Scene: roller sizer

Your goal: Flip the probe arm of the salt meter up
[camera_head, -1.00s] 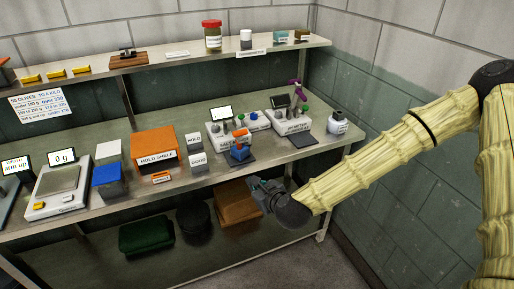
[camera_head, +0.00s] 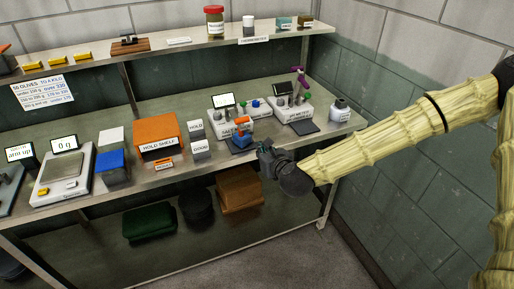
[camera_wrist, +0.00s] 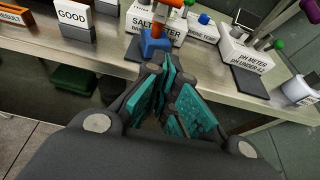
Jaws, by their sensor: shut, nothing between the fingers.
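The salt meter (camera_head: 223,122) is a white box with a small screen on the bench, and its label shows in the wrist view (camera_wrist: 149,25). An orange and blue piece (camera_head: 241,134), which looks like its probe arm, stands at its front right; the blue part (camera_wrist: 154,44) also shows in the wrist view. I cannot tell its exact angle. My gripper (camera_head: 266,152) is at the bench's front edge, just in front and to the right of the blue part. Its teal-padded fingers (camera_wrist: 172,84) are together with nothing between them, apart from the meter.
The pH meter (camera_head: 295,112) with purple and green parts stands to the right, with a white bottle (camera_head: 340,110) beyond it. GOOD (camera_head: 201,150) and HOLD (camera_head: 195,129) blocks stand left. The bench edge runs beneath my gripper.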

